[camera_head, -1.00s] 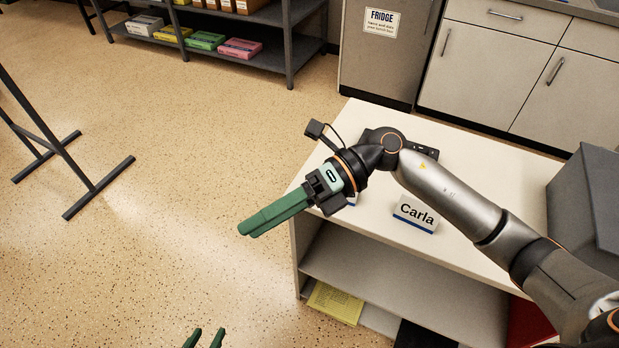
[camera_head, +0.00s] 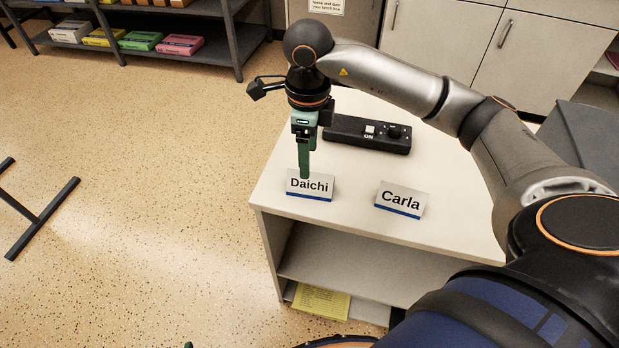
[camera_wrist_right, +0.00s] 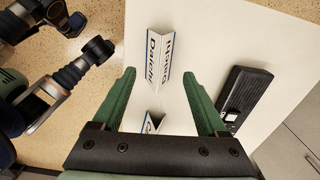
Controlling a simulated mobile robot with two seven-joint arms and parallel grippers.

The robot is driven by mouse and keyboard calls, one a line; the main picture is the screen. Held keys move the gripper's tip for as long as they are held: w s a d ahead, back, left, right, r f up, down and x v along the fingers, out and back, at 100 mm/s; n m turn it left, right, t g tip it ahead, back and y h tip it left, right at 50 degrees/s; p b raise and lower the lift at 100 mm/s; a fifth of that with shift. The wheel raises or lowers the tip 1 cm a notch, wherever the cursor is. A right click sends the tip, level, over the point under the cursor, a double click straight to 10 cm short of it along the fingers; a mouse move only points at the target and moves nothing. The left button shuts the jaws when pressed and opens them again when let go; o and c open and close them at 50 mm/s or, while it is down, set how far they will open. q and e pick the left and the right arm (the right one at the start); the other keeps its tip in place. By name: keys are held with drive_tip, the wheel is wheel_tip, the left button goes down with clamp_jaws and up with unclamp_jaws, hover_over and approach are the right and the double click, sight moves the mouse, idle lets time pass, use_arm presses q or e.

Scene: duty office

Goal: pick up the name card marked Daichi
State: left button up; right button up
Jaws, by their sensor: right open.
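The Daichi name card (camera_head: 310,191), a white folded tent card with a blue lower stripe, stands near the left front corner of the white cabinet top. In the right wrist view the Daichi card (camera_wrist_right: 158,60) lies between and beyond the fingertips. My right gripper (camera_head: 305,174) points down at the card's upper edge; it is open and empty in the wrist view (camera_wrist_right: 159,71). Whether a finger touches the card I cannot tell. The similar Carla card (camera_head: 401,200) stands to the right. Only a green tip of my left gripper (camera_head: 188,345) shows at the bottom edge.
A black switch box (camera_head: 368,134) marked ON lies behind the cards. A grey box-like object (camera_head: 580,140) stands at the right. The cabinet top (camera_head: 450,225) is bare right of Carla. Yellow paper (camera_head: 321,301) lies on a shelf below.

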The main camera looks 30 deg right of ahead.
sight(311, 174)
drive_tip(key=shift+s+d+f, duration=0.1)
drive_tip(key=shift+f, duration=1.45)
drive_tip(key=shift+s+f, duration=0.1)
drive_tip(key=shift+f, duration=1.45)
drive_tip(key=shift+c, duration=0.4)
clamp_jaws()
